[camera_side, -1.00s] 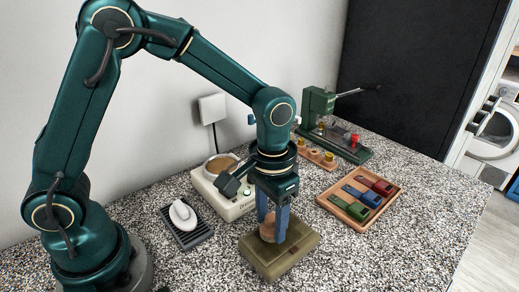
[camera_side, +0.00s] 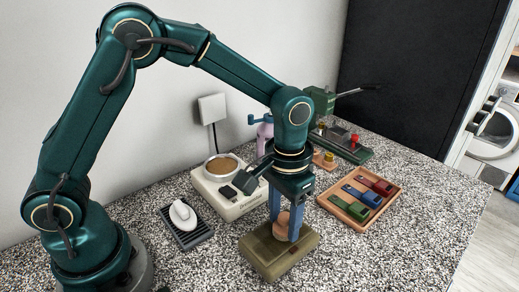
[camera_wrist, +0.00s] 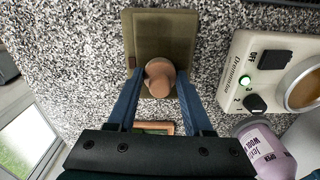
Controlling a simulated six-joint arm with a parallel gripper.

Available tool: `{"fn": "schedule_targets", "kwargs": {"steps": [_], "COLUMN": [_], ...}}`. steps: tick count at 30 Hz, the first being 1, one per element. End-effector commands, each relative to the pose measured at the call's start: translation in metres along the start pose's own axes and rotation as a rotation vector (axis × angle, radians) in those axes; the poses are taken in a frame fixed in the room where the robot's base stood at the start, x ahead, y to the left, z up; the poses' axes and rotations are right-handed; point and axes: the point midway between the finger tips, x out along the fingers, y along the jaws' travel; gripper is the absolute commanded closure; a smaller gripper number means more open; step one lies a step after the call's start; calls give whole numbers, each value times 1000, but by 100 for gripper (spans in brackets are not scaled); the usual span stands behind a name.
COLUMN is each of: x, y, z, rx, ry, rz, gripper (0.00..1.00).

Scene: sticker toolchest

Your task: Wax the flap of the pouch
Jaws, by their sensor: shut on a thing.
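The olive-brown pouch (camera_side: 278,252) lies flat on the speckled counter. It also shows in the wrist view (camera_wrist: 143,38), with its flap side up. My gripper (camera_side: 287,234) is over the pouch, its blue fingers pointing down. It is shut on a tan, rounded applicator (camera_wrist: 159,76), which also shows between the fingers in the side view (camera_side: 282,224). The applicator is at the pouch's top, toward its back right part; I cannot tell whether its underside touches the flap. A cream warmer (camera_side: 230,196) holds a round pot of brown wax (camera_side: 221,166). Its green light is lit in the wrist view.
A white mouse-shaped thing (camera_side: 183,214) sits on a dark ribbed tray (camera_side: 193,239) at left. A wooden tray (camera_side: 336,216) with coloured blocks is at right. A lilac bottle (camera_side: 265,138) and green press (camera_side: 359,153) stand behind. The front right counter is clear.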

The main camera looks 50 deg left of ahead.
Motion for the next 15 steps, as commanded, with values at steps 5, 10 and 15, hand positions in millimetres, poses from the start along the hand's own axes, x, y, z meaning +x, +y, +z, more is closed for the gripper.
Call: {"fn": "schedule_targets", "kwargs": {"steps": [5, 10, 15], "x": [0, 0, 1], "y": [17, 33, 32], "z": [-1, -2, -17], "rx": [2, 3, -2], "ry": [0, -1, 0], "rz": [0, 0, 0], "gripper": [100, 100, 100]}}
